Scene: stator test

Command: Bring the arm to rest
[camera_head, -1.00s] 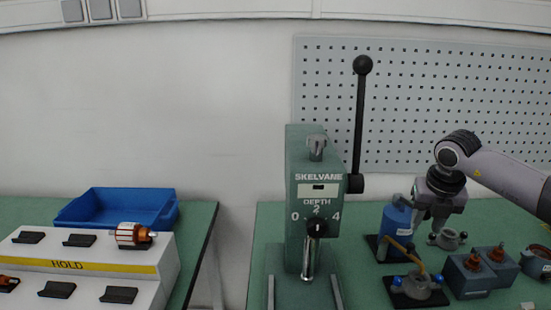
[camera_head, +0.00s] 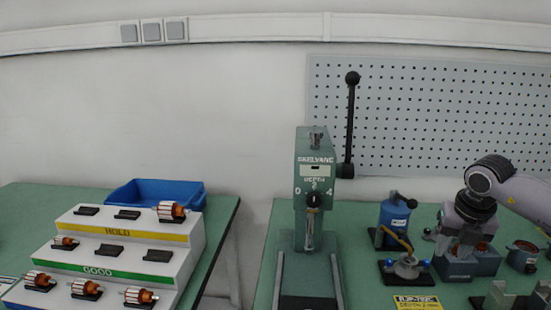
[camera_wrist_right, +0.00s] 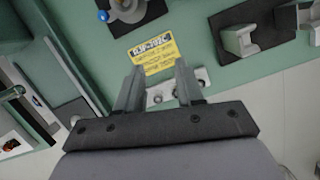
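My right gripper (camera_head: 461,250) hangs fingers-down over the right part of the green bench (camera_head: 385,280), in front of the blue-grey blocks (camera_head: 484,262), which it partly hides. In the right wrist view its two fingers (camera_wrist_right: 157,82) stand apart with no held object between them. A yellow label (camera_wrist_right: 152,53) on the bench shows just beyond the fingertips, and a light plate with holes (camera_wrist_right: 195,84) shows behind and beside them. My left gripper is in neither view.
The green press (camera_head: 314,180) with its tall lever stands left of the gripper. A blue cylinder device (camera_head: 395,222) and a blue-knobbed fixture (camera_head: 405,267) are close by. The stepped rack (camera_head: 185,262) and blue tray (camera_head: 150,190) are far left.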

